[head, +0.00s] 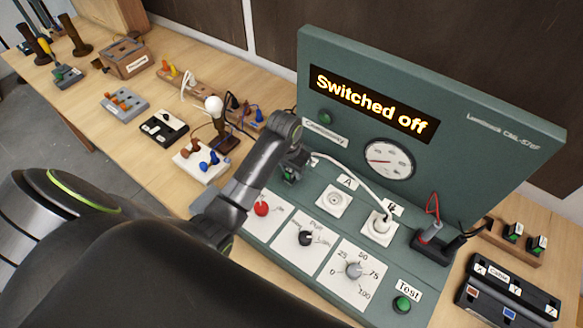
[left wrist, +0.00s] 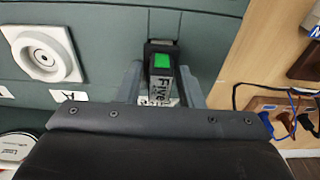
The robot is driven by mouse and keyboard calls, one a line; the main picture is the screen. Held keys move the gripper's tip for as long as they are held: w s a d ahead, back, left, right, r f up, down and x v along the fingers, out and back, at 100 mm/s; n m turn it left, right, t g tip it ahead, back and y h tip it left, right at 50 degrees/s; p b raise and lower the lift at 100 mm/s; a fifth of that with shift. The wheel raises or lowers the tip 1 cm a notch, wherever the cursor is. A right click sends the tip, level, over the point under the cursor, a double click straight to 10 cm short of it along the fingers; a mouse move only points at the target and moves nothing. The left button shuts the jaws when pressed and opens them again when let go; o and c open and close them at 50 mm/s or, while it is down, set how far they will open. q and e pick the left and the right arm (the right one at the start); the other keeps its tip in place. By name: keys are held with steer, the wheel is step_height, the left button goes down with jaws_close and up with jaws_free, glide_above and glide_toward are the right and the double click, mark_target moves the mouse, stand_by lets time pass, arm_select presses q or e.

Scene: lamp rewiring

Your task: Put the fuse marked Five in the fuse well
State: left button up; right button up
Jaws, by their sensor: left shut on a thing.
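My left gripper (left wrist: 162,92) is shut on the fuse marked Five (left wrist: 160,88), a dark block with a green patch and a pale label reading "Five". The fuse sits between both fingers. A dark fitting (left wrist: 161,46) on the green panel shows directly beyond the fuse and may be the fuse well. I cannot tell how far the fuse is in it, or whether they touch. In the head view my left gripper (head: 291,166) is low at the panel's left side, under the Continuity label, with a bit of green at its tip. My right gripper is not in view.
The green test panel (head: 470,150) reads "Switched off". Its sloped front carries sockets A (head: 333,201) and B (head: 380,228), knobs and a green Test button (head: 402,304). A wooden rack (head: 497,233) with two green-marked pieces stands right. Lamp parts (head: 207,160) lie left on the bench.

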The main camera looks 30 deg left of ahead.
arm_select(q)
steer(key=shift+f, duration=0.5)
stand_by(0.4)
steer(key=o, duration=1.1)
steer(key=shift+c, duration=0.2)
